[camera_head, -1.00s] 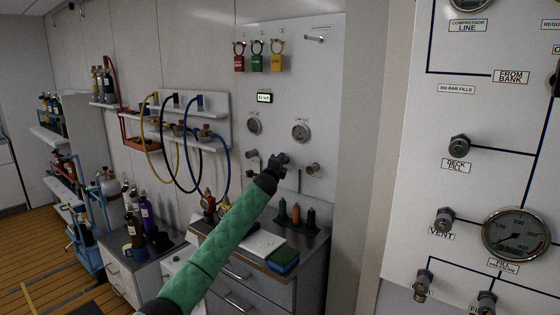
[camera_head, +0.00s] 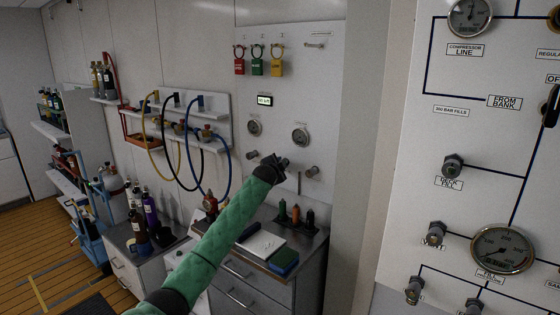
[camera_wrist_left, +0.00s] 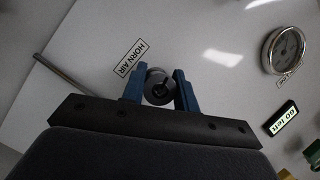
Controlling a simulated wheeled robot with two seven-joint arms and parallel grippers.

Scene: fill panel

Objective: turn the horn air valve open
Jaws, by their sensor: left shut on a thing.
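The horn air valve's round grey knob (camera_wrist_left: 158,86) shows in the left wrist view, beside the tilted HORN AIR label (camera_wrist_left: 131,58) on the white panel. My left gripper (camera_wrist_left: 158,92) has one blue finger on each side of the knob and is shut on it. In the head view my left gripper (camera_head: 278,165), on a green-sleeved arm, reaches the lower part of the white panel (camera_head: 300,90). It hides most of the knob there. The valve's turn position cannot be told. My right gripper is not in view.
Padlocks (camera_head: 258,66) hang higher. A drawer cabinet (camera_head: 250,285) stands below. A large gauge panel (camera_head: 470,130) stands close at the right.

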